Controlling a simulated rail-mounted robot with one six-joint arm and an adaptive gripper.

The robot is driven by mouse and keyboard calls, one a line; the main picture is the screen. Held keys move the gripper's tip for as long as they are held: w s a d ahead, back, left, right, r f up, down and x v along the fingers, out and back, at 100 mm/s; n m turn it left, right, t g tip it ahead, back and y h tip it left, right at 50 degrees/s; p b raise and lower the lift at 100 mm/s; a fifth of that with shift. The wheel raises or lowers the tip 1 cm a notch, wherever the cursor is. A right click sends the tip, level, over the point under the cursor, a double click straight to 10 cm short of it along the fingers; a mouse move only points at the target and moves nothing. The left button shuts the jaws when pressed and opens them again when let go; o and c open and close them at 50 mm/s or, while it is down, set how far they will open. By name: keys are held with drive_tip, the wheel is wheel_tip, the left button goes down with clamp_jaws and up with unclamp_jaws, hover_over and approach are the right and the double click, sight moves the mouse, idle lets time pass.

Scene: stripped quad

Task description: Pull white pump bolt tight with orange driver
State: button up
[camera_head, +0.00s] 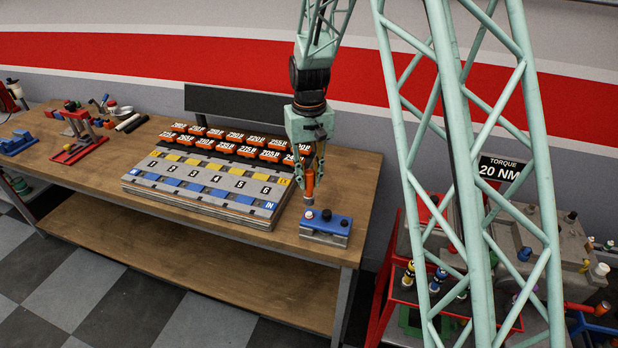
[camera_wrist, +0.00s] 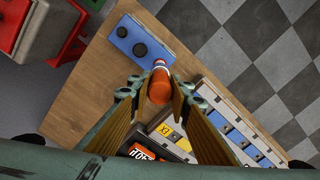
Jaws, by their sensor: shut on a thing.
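My gripper (camera_head: 309,172) is shut on the orange driver (camera_head: 309,188), which points down over the left end of the blue-topped block (camera_head: 333,227). In the wrist view, the driver (camera_wrist: 159,88) sits between the two fingers, its pale collar at the block's edge. I cannot tell whether its tip is in the block or just above it. A white cap-like part (camera_head: 601,269) on the grey machine at the far right may be the white pump bolt. My gripper is well to the left of it.
The wooden bench (camera_head: 215,252) holds a numbered tray (camera_head: 205,190) with orange labelled blocks behind it. A red cart (camera_head: 400,295) with several drivers stands right of the bench. A sign (camera_head: 500,169) reads torque 20 NM. A blue cap (camera_head: 525,253) sits on the machine.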

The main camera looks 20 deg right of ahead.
sight(309, 193)
drive_tip(key=shift+f+b, duration=1)
drive_tip(key=shift+f, duration=0.85)
drive_tip(key=shift+n, duration=0.4)
drive_tip(key=shift+n, duration=0.7)
drive_tip(key=shift+n+b, duration=0.3)
drive_tip(key=shift+n, duration=0.9)
drive_tip(key=shift+f+b, duration=1.15)
drive_tip(key=shift+f, duration=0.2)
